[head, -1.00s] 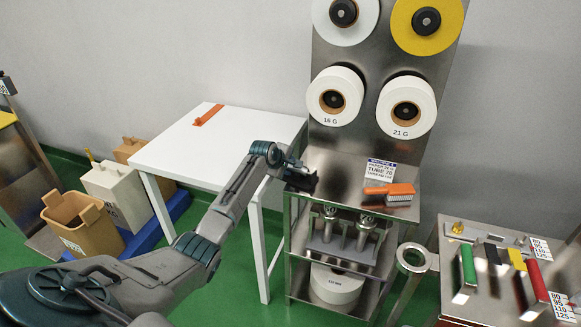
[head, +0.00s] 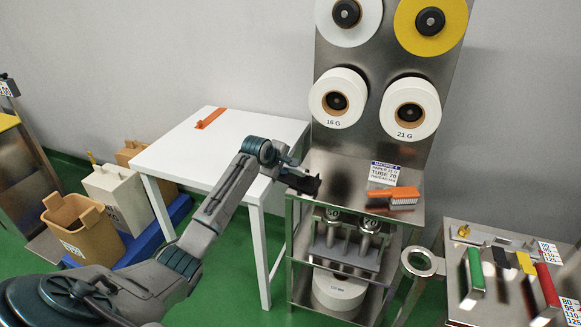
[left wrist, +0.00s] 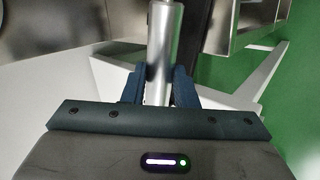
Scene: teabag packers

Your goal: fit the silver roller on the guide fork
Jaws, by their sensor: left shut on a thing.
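My left gripper (head: 303,183) is at the left front edge of the machine's steel top, in front of the upright panel. In the left wrist view its two blue fingers (left wrist: 158,88) are shut on the silver roller (left wrist: 164,40), a smooth shiny cylinder that runs out beyond the fingertips. In the head view the roller is too small and dark to make out. Below the machine's top, silver cylinders on upright supports (head: 368,228) stand on a shelf; I cannot tell whether the guide fork is among them. My right gripper is not in view.
The upright panel carries white rolls (head: 338,98) and a yellow roll (head: 430,22). A white table (head: 215,140) stands to the left. A side table (head: 475,212) with coloured bars stands to the right.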

